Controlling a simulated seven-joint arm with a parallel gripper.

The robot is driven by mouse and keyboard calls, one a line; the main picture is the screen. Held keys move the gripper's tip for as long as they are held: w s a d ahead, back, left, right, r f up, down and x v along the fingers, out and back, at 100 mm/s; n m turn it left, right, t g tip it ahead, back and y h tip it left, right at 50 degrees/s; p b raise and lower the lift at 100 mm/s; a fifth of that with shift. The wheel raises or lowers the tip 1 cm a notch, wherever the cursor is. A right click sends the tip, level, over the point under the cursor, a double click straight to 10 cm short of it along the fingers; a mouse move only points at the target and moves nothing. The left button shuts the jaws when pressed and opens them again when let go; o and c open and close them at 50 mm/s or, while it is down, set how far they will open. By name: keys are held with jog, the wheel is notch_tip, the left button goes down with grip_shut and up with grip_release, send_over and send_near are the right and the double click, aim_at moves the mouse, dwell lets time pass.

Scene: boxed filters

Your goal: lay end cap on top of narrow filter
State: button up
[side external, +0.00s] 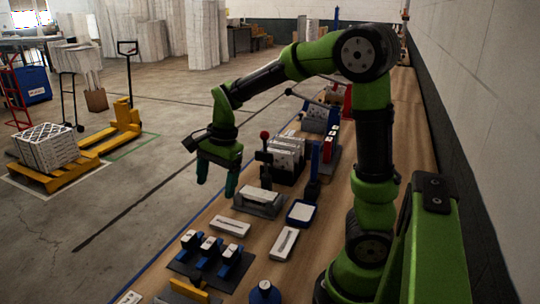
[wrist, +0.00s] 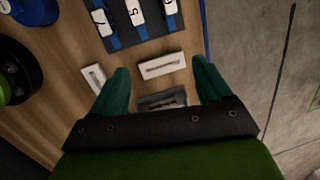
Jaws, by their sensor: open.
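My gripper (side external: 217,179) is open and empty, raised above the left edge of the bench; its two green fingers also show in the wrist view (wrist: 159,68). A pale flat bar with a slot (side external: 230,227), which looks like an end cap, lies on the bench below; it appears between the fingertips in the wrist view (wrist: 162,66). A second similar bar (side external: 285,242) lies to its right, and at the left in the wrist view (wrist: 94,77). A pale narrow piece (side external: 263,195), possibly the narrow filter, sits in a dark grey holder (side external: 250,208), partly hidden by my gripper in the wrist view.
A dark rack with blue blocks and white numbered labels (side external: 208,250) stands nearer the camera. A blue round object (side external: 264,293) is at the front.

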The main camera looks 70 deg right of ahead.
aim_at(221, 221)
jog(key=w+d+m+g+h, duration=0.15)
jog(key=w+d+m, duration=0.35)
jog(key=m, duration=1.2)
jog(key=f, duration=1.1)
jog(key=d+f, duration=0.1)
jog(key=f, duration=0.5)
jog(key=shift+s+f, duration=0.2)
jog(key=shift+s, duration=0.2)
jog(key=c, duration=1.2)
jog(key=shift+r, duration=0.15)
